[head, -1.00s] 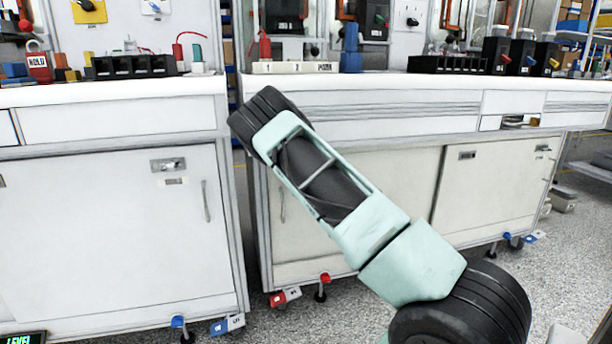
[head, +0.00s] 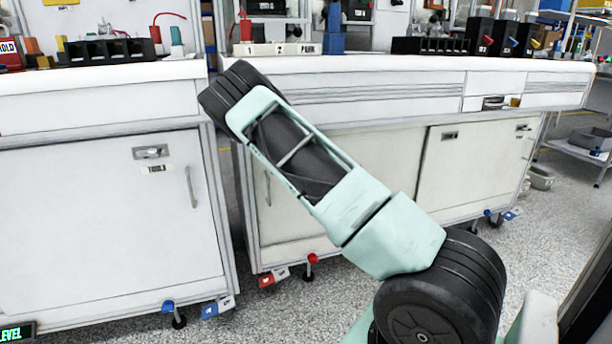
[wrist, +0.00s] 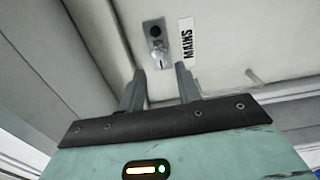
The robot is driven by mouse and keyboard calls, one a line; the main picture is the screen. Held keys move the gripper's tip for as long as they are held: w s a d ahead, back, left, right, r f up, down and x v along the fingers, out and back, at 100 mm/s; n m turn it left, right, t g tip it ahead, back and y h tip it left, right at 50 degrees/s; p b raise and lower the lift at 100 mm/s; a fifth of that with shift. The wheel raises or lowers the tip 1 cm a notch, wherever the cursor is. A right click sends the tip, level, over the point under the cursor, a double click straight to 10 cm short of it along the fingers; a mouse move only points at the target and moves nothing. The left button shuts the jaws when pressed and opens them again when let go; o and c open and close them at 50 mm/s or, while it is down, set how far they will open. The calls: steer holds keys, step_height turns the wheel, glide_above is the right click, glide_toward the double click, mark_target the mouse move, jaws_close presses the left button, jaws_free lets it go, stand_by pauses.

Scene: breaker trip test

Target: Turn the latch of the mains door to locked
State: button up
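In the wrist view, a small metal latch plate (wrist: 156,42) sits on a pale door (wrist: 225,60). It has a dark round spot at its top and a short bright lever that points down in the picture. A white MAINS label (wrist: 187,42) is beside it, turned sideways. My gripper (wrist: 160,78) is open and empty, its two fingers apart and below the latch in the picture, with no contact visible. In the head view my gripper is hidden behind my arm. Which head-view door is the mains door I cannot tell.
The left cabinet has a latch (head: 152,152) and a handle (head: 191,187). The right cabinet shows another latch plate (head: 449,135). Benchtops carry a black box row (head: 110,50) and numbered blocks (head: 280,49). Red (head: 274,277) and blue (head: 218,306) tags are at the caster feet. Floor is open at right.

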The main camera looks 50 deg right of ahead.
steer(key=p+v, duration=0.1)
steer(key=v, duration=1)
steer(key=shift+p, duration=0.3)
